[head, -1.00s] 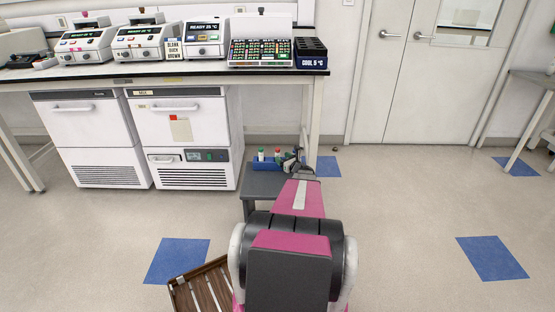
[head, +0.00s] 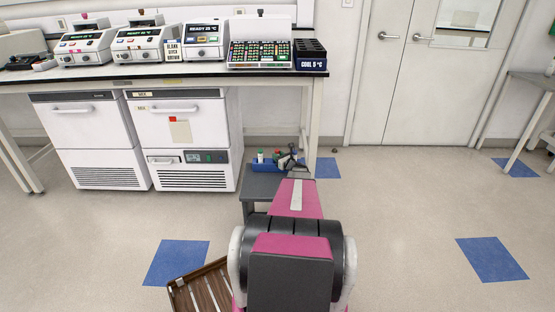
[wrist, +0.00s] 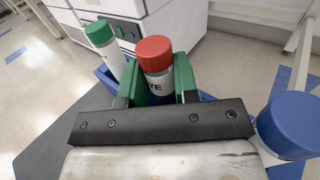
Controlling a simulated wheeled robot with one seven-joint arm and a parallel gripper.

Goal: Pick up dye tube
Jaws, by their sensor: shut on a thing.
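The dye tube (wrist: 156,62) has a red cap and a white label with the letters "YE" showing. It stands between the green fingers of my gripper (wrist: 155,80), which is shut on it. Its lower part is hidden by the gripper. In the head view my gripper (head: 290,158) is at the blue rack (head: 262,167) on a low grey stand. I cannot tell whether the tube is clear of the rack.
A green-capped tube (wrist: 105,42) is left of my gripper, and a blue-capped one (wrist: 289,126) is close on the right. The grey stand (head: 262,188) is beside the bench leg. Thermal cyclers line the bench above. Open floor lies to the right.

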